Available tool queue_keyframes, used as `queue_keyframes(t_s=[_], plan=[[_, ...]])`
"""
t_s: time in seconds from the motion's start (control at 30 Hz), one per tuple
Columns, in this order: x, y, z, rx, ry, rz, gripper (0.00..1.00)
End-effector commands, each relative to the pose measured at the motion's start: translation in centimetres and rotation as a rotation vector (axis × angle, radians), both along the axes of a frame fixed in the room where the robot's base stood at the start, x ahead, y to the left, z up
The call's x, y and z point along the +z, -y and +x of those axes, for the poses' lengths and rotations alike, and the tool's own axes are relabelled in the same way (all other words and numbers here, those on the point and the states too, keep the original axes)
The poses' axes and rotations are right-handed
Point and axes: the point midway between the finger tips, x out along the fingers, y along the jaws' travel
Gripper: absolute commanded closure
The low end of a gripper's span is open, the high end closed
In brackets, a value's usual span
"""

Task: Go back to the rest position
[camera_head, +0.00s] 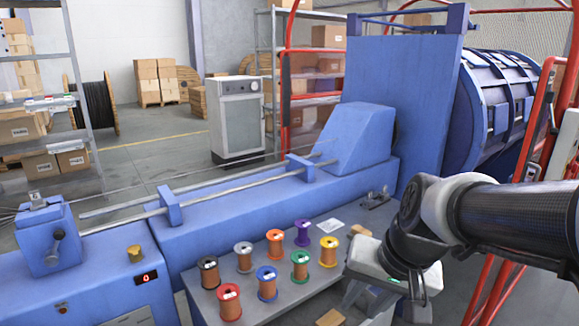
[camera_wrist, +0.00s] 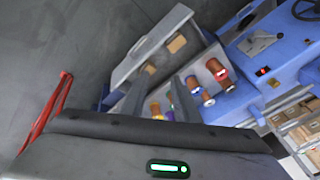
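My gripper (camera_head: 362,298) hangs at the right end of the grey table (camera_head: 290,308), to the right of the wire spools. In the wrist view its two dark fingers (camera_wrist: 161,92) stand apart with nothing between them. Several copper-coloured spools with coloured ends stand upright on the table, including a red one (camera_head: 229,304), a blue one (camera_head: 267,286), a green one (camera_head: 300,267), a yellow one (camera_head: 328,252) and a purple one (camera_head: 302,235). The gripper appears apart from them. My forearm covers part of the floor at the right.
The blue strander bed (camera_head: 250,210) runs behind the table, with a tall blue panel (camera_head: 405,100) and drum (camera_head: 500,105) at right. A red frame (camera_head: 535,130) stands close behind my arm.

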Motion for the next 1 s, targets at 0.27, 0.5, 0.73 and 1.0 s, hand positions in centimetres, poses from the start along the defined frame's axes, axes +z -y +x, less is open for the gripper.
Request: queue_keyframes(t_s=[0.27,0.5,0.73,1.0], plan=[[4.0,0.5,-5.5,0.159,0.117,-0.165,0.72],[7.2,1.3,-8.3,0.224,0.166,-0.277,0.72],[12.2,1.3,-8.2,0.223,0.164,-0.273,0.72],[20.2,1.3,-8.2,0.222,0.164,-0.271,0.72]])
